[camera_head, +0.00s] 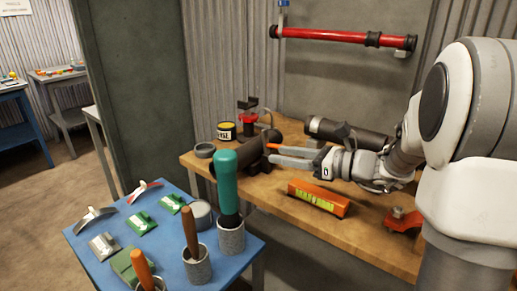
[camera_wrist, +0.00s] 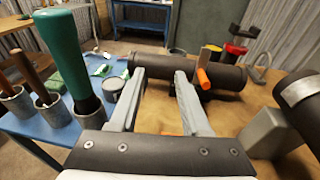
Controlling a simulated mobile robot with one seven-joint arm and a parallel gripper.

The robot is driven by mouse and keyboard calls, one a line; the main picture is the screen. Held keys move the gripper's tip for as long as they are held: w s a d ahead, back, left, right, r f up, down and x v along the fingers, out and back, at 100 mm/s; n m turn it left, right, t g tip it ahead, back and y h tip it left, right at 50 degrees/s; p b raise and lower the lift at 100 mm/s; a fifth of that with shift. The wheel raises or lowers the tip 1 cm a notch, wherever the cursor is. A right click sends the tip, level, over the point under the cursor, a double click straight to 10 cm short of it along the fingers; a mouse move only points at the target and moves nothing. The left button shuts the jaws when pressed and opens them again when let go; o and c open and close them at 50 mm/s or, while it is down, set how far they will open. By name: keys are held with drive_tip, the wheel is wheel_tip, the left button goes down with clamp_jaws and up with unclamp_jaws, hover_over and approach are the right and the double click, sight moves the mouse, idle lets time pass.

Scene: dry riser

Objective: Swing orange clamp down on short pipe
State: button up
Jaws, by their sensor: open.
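The short pipe (camera_head: 255,147) is a dark cylinder lying on the wooden bench. It also spans the middle of the wrist view (camera_wrist: 223,76). The orange clamp (camera_wrist: 203,78) shows there as a small orange bar at the pipe's near side, beside a tan block; I cannot tell how far it is swung. In the head view it is a small orange piece (camera_head: 273,146) just beyond my fingertips. My gripper (camera_head: 290,158) is open and empty, its two grey fingers (camera_wrist: 163,77) pointing at the pipe. The right finger is close to the clamp; contact is unclear.
A thicker dark pipe (camera_head: 350,136) lies behind my gripper. An orange level (camera_head: 318,198) and a red-orange tool (camera_head: 402,219) lie on the bench front. A yellow-topped can (camera_head: 226,130) stands behind. The blue table (camera_head: 213,271) holds a teal-handled brush (camera_head: 227,180) and several tools.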

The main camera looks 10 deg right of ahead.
drive_tip(key=w+d+f+m+t, duration=0.1)
drive_tip(key=w+d+f+m+t+b, duration=0.1)
drive_tip(key=d, duration=0.1)
drive_tip(key=w+d+f+m, duration=0.1)
drive_tip(key=shift+w+d+m+t+h, duration=0.3)
drive_tip(key=shift+w+d+m+t, duration=0.1)
drive_tip(key=shift+w+b, duration=0.2)
drive_tip(key=shift+b, duration=0.1)
drive_tip(key=b+x, duration=0.1)
drive_tip(key=x, duration=0.5)
drive_tip(key=shift+d, duration=0.1)
drive_tip(key=shift+w+a+b, duration=0.35)
drive_tip(key=shift+w+a, duration=0.05)
drive_tip(key=shift+w, duration=0.1)
clamp_jaws()
